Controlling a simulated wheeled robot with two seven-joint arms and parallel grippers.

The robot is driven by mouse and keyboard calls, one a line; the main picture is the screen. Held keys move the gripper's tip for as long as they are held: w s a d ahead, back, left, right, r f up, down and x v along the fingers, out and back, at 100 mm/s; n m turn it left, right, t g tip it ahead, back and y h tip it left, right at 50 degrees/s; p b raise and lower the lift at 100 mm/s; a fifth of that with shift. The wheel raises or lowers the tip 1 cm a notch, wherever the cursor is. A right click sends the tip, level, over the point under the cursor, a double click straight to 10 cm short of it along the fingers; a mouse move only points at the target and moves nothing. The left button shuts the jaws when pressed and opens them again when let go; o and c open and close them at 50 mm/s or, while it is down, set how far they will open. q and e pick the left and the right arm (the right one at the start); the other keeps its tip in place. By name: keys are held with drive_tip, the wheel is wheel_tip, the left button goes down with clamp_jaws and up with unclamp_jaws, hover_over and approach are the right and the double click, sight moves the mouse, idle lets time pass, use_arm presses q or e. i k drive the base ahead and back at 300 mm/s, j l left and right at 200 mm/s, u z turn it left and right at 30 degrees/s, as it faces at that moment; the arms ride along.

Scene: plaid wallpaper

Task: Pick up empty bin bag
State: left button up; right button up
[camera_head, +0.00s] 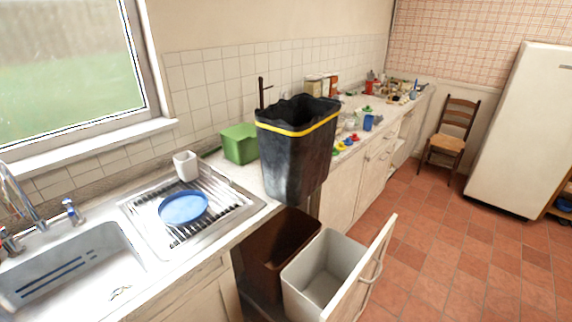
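The empty bin bag (293,155) is black with a yellow band around its open, ruffled top. It stands upright and open, above the pulled-out bin drawer and in front of the counter edge. Its lower end is just above the brown bin (270,245); I cannot tell whether they touch. A grey-white bin (310,280) stands beside the brown one, open and empty as far as I see. Neither of my grippers shows in the head view, and nothing visible holds the bag.
The drawer front (366,270) sticks out over the tiled floor. A blue plate (183,207) and white cup (186,165) are on the drainer by the sink (75,265). A green box (240,143) stands behind the bag. The floor (450,250) to the right is clear.

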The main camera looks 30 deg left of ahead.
sight(296, 135)
drive_tip(key=i+l+u, duration=0.15)
drive_tip(key=l+u, duration=0.2)
drive_tip(key=l, duration=0.15)
drive_tip(key=l+u, duration=0.35)
drive_tip(key=l, duration=0.2)
drive_tip(key=l+u, duration=0.4)
drive_tip(key=l, duration=0.2)
drive_tip(key=i+l+u, duration=0.25)
drive_tip(key=l, duration=0.15)
drive_tip(key=i+l+u, duration=0.25)
drive_tip(key=l, duration=0.15)
drive_tip(key=i+l+u, duration=0.1)
drive_tip(key=l+u, duration=0.15)
drive_tip(key=l, duration=0.2)
drive_tip(key=i+l+u, duration=0.1)
drive_tip(key=l+u, duration=0.15)
drive_tip(key=l, duration=0.25)
drive_tip(key=l+u, duration=0.25)
drive_tip(key=l, duration=0.25)
drive_tip(key=i+l+u, duration=0.15)
drive_tip(key=l+u, duration=0.2)
drive_tip(key=l, duration=0.1)
